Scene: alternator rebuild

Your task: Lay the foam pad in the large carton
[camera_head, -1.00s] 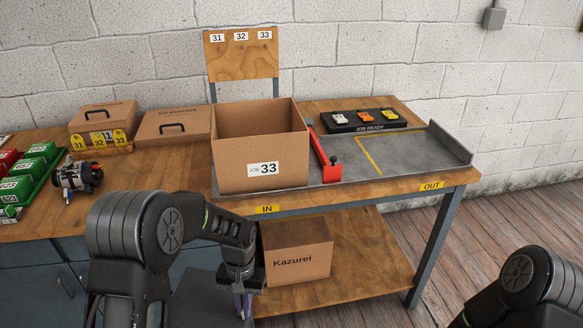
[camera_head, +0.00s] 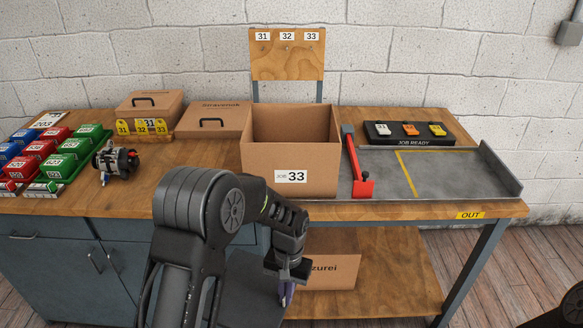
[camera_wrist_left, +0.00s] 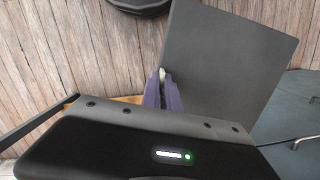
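The large open carton (camera_head: 262,162), labelled JOB 33, stands on the bench; its floor is hidden by the front wall. The foam pad appears as a dark grey flat sheet (camera_head: 246,292), low in front of the bench, and fills the upper right of the left wrist view (camera_wrist_left: 235,60). My left gripper (camera_head: 286,297) points down at the pad's edge, below the bench top and in front of the carton. Its purple fingers (camera_wrist_left: 163,92) are close together and appear shut on that edge. My right gripper is out of view.
A red tool (camera_head: 357,165) lies just right of the carton on the grey tray (camera_head: 440,170). A smaller carton (camera_head: 340,272) sits on the lower shelf behind my left gripper. An alternator (camera_head: 116,162) and coloured bins (camera_head: 62,165) are at the left.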

